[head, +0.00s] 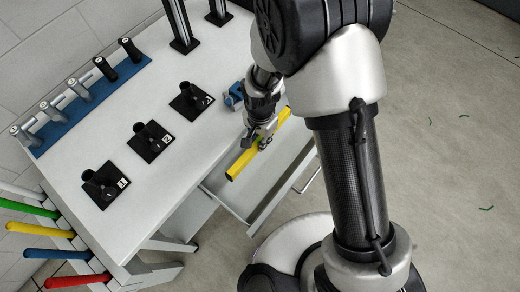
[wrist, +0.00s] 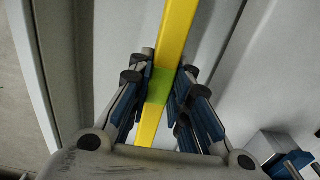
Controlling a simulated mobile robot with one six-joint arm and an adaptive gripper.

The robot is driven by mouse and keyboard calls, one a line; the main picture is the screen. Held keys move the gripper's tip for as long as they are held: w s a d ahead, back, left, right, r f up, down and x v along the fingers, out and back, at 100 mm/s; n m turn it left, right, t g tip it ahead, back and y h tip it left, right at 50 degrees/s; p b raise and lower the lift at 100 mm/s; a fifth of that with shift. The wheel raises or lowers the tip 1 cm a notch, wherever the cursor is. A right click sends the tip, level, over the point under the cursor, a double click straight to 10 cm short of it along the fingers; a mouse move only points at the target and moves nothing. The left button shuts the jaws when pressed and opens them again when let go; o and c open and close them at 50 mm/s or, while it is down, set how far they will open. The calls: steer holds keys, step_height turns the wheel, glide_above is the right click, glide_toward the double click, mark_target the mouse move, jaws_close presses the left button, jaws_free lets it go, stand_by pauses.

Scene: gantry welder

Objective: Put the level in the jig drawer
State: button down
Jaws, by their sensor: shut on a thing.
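The level is a yellow bar (head: 236,170) with a green middle section, seen closer in the wrist view (wrist: 175,35). My gripper (head: 264,140) is shut on the level; the wrist view shows its fingers (wrist: 164,82) on both sides of the green part. The jig drawer (head: 272,180) is pulled out from the front of the white table. In the head view the level lies across the table's front edge and the drawer's inner side, roughly parallel to that edge. Its exact height over the drawer is hard to tell. My arm hides part of the drawer's far end.
The white table (head: 175,170) carries several black holders (head: 152,140), a blue rack (head: 95,105) of handles and a blue-grey clamp-like tool (head: 233,97) near my gripper. Coloured handles (head: 55,255) stick out at the table's left end. Floor right of the drawer is open.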

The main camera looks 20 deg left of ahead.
mark_target(260, 139)
steer(key=shift+f+b, duration=0.95)
steer(key=shift+f, duration=2.45)
steer(key=shift+f, duration=0.15)
steer(key=c, duration=1.5)
jaws_free()
step_height(260, 139, up, 12)
steer(key=p, duration=0.4)
steer(key=shift+r, duration=0.3)
